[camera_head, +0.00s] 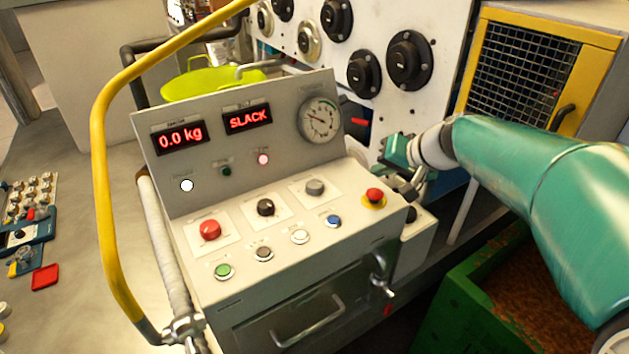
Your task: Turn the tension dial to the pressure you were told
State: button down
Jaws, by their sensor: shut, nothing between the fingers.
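A grey control console (345,252) stands in the middle. Its sloped top carries a red knob (210,230), a black knob (266,208) and a grey knob (315,187), each on a white plate. Their labels are too small to read, so I cannot tell which is the tension dial. The upright panel has a red display (181,138) reading "0.0 kg", another (247,118) reading "SLACK", and a round needle gauge (320,119). My gripper (407,190) is shut and empty just right of the console, behind the red emergency button (374,196), apart from the three knobs.
A yellow rail (103,190) curves up along the console's left side. A tap-like handle (380,275) juts from its front right. A green bin (470,300) stands at lower right. A white panel with black round fittings (408,60) and a yellow-framed mesh door (525,65) stand behind.

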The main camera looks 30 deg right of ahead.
jog(key=c, duration=2.2)
grip_release()
jog(key=c, duration=1.8)
grip_release()
jog(key=shift+r, duration=0.1)
jog(key=o, duration=0.7)
jog(key=n, duration=0.1)
jog(key=w+a+r+n+g, duration=0.1)
jog(key=w+n, duration=0.1)
jog(key=shift+a+r+n, duration=0.25)
jog(key=shift+r+n, duration=0.15)
jog(key=shift+o, duration=1)
jog(key=w+a+n+g, duration=0.1)
jog(key=n, duration=0.1)
jog(key=w+a+r+n+g, duration=0.1)
jog(key=n, duration=0.1)
jog(key=w+a+r+n+g, duration=0.1)
jog(key=n, duration=0.2)
jog(key=shift+w+a+r, duration=0.1)
jog(key=shift+w+a, duration=0.05)
jog(key=shift+w, duration=0.2)
notch_tip(320, 180, up, 3)
jog(key=n+g+h, duration=0.1)
jog(key=n+g, duration=0.4)
jog(key=n, duration=0.9)
send_over(314, 183)
notch_tip(314, 183, down, 14)
jog(key=shift+s+r, duration=0.1)
jog(key=shift+r, duration=0.15)
jog(key=shift+c, duration=0.2)
